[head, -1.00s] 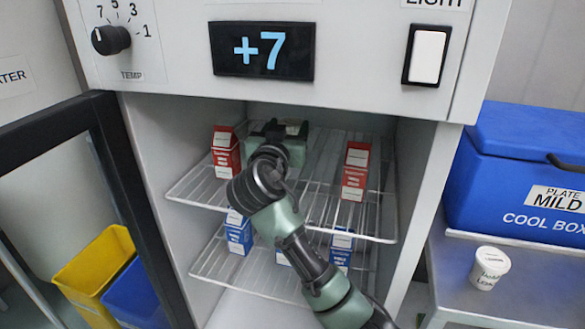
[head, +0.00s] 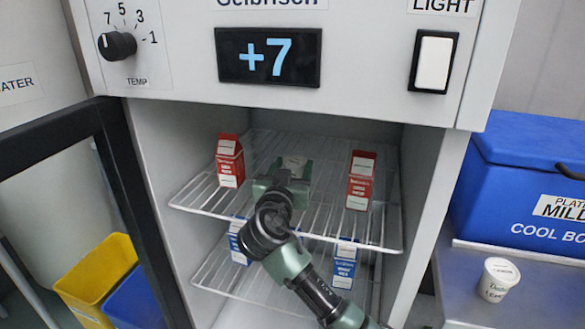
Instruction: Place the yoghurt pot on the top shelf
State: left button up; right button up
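The open fridge holds a wire top shelf (head: 325,222) with a red carton at each side. My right gripper (head: 291,168) reaches in from the lower right, over the middle of this shelf. Its wrist and body hide its fingers, so I cannot tell whether it is open or shut. A small pale patch shows at its far end; I cannot tell what it is. A white lidded pot (head: 495,284) stands upright on the metal table at the right, apart from the gripper; its writing is too small to read surely. My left gripper is out of view.
Red cartons (head: 229,160) and (head: 361,180) flank the gripper. Blue cartons (head: 344,265) stand on the lower shelf (head: 300,302). The fridge door (head: 140,190) is open at the left. A blue cool box (head: 525,185) stands behind the white pot.

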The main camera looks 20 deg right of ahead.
jog(key=o, duration=0.4)
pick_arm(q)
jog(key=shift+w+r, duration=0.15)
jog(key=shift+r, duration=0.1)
pick_arm(e)
jog(key=shift+s+a, duration=0.1)
jog(key=v, duration=1)
jog(key=shift+s+a, duration=0.2)
jog(key=shift+s, duration=0.15)
jog(key=shift+s+a+r, duration=0.1)
jog(key=shift+s+a, duration=0.1)
jog(key=shift+s, duration=0.25)
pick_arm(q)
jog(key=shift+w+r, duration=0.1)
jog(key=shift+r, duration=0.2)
